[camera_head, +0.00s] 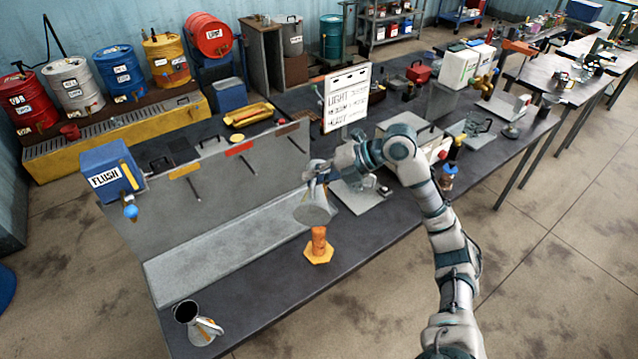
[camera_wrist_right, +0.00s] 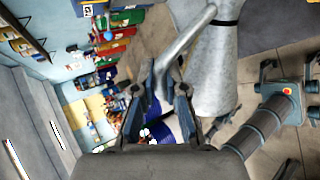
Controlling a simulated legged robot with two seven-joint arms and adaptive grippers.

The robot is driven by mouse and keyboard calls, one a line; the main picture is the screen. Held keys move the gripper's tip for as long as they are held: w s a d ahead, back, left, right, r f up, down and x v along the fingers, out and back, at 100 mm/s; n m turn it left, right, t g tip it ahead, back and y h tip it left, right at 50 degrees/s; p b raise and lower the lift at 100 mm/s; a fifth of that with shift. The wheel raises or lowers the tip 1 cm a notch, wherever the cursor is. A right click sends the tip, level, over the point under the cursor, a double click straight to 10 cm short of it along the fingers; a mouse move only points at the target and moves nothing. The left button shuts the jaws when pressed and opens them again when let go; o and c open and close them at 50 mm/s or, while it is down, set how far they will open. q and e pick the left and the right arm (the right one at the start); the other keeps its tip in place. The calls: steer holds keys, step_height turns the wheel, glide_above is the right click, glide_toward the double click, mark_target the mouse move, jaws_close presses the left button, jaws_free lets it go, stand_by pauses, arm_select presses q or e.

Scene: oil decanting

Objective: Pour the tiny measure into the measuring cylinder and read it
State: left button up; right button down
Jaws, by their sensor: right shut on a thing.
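My right gripper (camera_head: 318,172) is shut on the handle of a grey metal measure (camera_head: 314,206). In the right wrist view the fingers (camera_wrist_right: 160,95) close around the curved handle, and the measure's grey body (camera_wrist_right: 213,65) is beside them. In the head view the measure is just above and behind an orange cylinder (camera_head: 318,240) on a yellow hexagonal base, which looks like the measuring cylinder. It stands upright near the bench's front edge. I cannot tell whether the measure touches it or whether liquid flows. No level can be read. My left gripper is out of view.
A grey trough and panel (camera_head: 230,235) run behind. A blue FLUSH box (camera_head: 110,170) is at left. A white sign (camera_head: 346,97) stands behind my gripper. The dark bench front (camera_head: 270,305) is clear.

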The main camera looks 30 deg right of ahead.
steer(key=shift+w+d+r, duration=0.15)
steer(key=shift+w+r, duration=0.05)
steer(key=shift+r, duration=0.1)
stand_by(0.5)
steer(key=shift+w+d+r+m, duration=0.1)
steer(key=shift+m, duration=0.2)
